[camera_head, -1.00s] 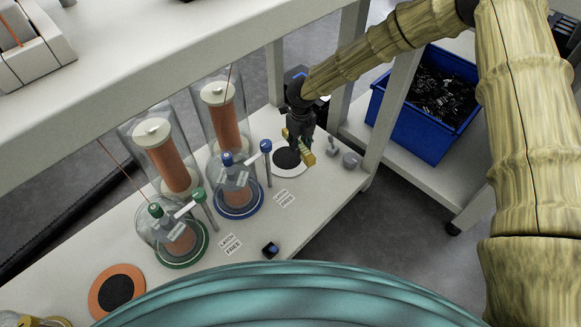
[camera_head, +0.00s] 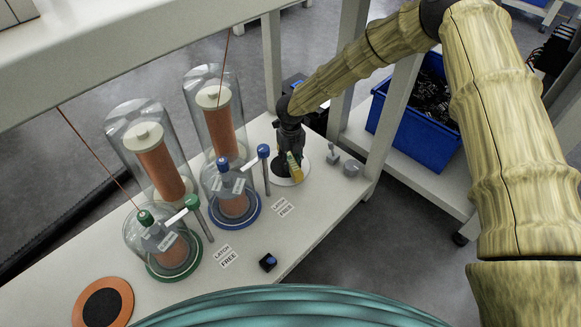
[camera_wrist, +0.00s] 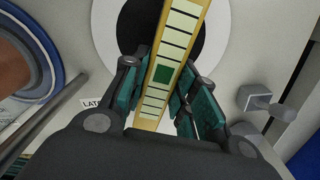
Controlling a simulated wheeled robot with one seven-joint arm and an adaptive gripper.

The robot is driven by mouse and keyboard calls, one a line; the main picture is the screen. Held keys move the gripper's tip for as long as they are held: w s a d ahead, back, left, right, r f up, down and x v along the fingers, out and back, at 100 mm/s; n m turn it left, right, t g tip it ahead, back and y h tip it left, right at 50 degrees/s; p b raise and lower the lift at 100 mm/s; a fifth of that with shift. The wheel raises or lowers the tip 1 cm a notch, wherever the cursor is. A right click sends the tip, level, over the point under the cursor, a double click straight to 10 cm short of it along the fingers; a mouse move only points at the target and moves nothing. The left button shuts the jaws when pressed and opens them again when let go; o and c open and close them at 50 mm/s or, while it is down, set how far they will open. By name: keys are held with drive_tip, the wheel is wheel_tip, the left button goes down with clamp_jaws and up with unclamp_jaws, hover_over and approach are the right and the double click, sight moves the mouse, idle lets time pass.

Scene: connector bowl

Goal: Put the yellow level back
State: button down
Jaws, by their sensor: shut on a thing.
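The yellow level (camera_head: 294,165) is a narrow bar with pale segments and one green square. It also shows in the wrist view (camera_wrist: 178,42), running from the top edge down between the fingers. My gripper (camera_head: 291,155) is shut on the level, with its teal-padded fingers (camera_wrist: 170,100) on either side of it. The level is over the white disc with a black centre (camera_head: 280,183). In the wrist view the disc (camera_wrist: 108,38) lies behind the level. I cannot tell whether the level touches the disc.
Left of the disc stands a glass vessel on a blue ring (camera_head: 235,220), with a blue-knobbed lever (camera_head: 264,158). A green-ringed vessel (camera_head: 172,265) stands further left. Small grey fittings (camera_head: 350,168) sit right of the disc. An orange disc (camera_head: 127,305) lies front left. A blue bin (camera_head: 405,130) is beyond.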

sight(290, 160)
wheel_tip(290, 160, down, 2)
drive_tip(key=shift+f+b, duration=0.15)
drive_tip(key=shift+b, duration=0.2)
drive_tip(key=c, duration=1.1)
unclamp_jaws()
wheel_tip(290, 160, up, 8)
drive_tip(key=p, duration=0.4)
drive_tip(key=shift+f, duration=0.15)
